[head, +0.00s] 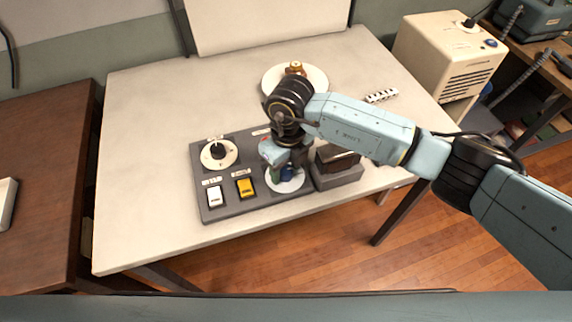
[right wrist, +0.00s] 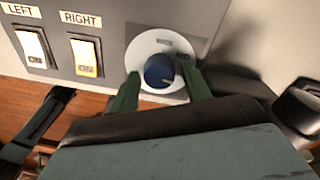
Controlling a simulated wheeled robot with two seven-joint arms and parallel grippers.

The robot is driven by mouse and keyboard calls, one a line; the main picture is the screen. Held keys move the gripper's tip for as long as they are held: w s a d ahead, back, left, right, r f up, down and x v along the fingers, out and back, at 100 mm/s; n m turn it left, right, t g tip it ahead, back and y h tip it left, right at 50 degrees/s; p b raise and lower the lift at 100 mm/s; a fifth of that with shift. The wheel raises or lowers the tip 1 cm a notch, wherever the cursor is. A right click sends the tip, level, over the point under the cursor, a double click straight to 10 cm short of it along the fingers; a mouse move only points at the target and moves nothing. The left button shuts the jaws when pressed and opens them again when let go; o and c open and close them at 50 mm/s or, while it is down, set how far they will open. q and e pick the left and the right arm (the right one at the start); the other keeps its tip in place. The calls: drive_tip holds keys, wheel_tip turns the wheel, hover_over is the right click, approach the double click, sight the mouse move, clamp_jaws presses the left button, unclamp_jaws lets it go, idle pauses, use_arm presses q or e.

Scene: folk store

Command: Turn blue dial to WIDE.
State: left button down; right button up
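The blue dial (head: 287,173) sits on a round white disc (head: 274,187) at the right part of a grey control panel (head: 225,211). My left gripper is not in view.
The panel also has a black dial (head: 217,151), a white switch (head: 214,196) and a yellow switch (head: 245,188). A dark-topped grey box (head: 337,172) stands close right of the gripper. A plate (head: 317,78) with food lies behind. The table's left side is clear.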

drive_tip(key=c, duration=0.8)
drive_tip(key=shift+o, duration=0.2)
